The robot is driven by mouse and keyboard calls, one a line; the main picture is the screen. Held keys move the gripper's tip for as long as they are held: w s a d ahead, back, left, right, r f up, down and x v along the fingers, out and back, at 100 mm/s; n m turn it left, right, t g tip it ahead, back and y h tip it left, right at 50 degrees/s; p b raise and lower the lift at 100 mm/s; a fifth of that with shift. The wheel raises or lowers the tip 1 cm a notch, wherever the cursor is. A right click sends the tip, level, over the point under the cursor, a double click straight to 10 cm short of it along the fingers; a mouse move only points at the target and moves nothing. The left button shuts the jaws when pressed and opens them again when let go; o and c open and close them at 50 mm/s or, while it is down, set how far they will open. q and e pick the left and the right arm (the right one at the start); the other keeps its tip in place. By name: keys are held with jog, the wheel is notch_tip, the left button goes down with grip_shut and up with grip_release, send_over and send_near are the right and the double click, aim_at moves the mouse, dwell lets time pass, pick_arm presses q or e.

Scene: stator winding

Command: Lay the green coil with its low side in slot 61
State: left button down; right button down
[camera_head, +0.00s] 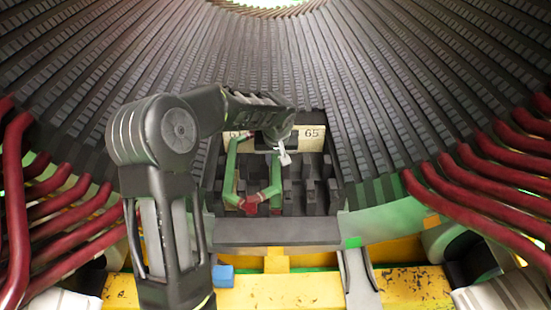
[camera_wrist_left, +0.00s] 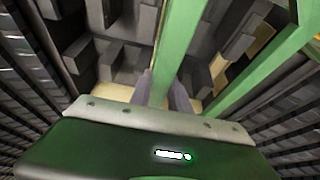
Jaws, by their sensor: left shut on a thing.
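The green coil (camera_head: 229,178) stands in front of the slotted stator block, with its red-wrapped end (camera_head: 258,201) low. Its two green legs run upward. My left gripper (camera_head: 283,157) is shut on the right leg near the top. In the left wrist view the gripped green leg (camera_wrist_left: 181,40) lies between the fingers (camera_wrist_left: 163,91), and the other leg (camera_wrist_left: 262,72) slants to the right. The slot block (camera_head: 318,185) is behind the coil. Its label plate (camera_head: 313,135) shows 65 at right; the left number begins with 6, the rest being hidden. Whether either leg sits in a slot cannot be told. My right gripper is not in view.
Dark stator slot walls (camera_head: 400,80) curve around and above the block. Red coils (camera_head: 490,175) line the right side, and more red coils (camera_head: 50,215) the left. A grey ledge (camera_head: 280,232) lies below, over a yellow beam (camera_head: 275,292) with a blue block (camera_head: 222,275).

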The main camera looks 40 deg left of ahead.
pick_arm(q)
jog(key=shift+f+b, duration=0.55)
jog(key=shift+b, duration=0.05)
dwell(0.3)
jog(key=shift+f+b, duration=1.8)
jog(key=shift+s+f+b, duration=0.1)
jog(key=shift+f+b, duration=0.6)
jog(key=shift+f, duration=0.05)
jog(key=shift+d+f, duration=0.1)
jog(key=shift+f, duration=0.05)
jog(key=shift+s+f+b, duration=0.2)
jog(key=shift+f+b, duration=0.1)
jog(key=c, duration=1.5)
grip_release()
jog(key=shift+f, duration=0.1)
jog(key=shift+o, duration=1.8)
jog(key=shift+w, duration=0.1)
jog(key=shift+r, duration=0.3)
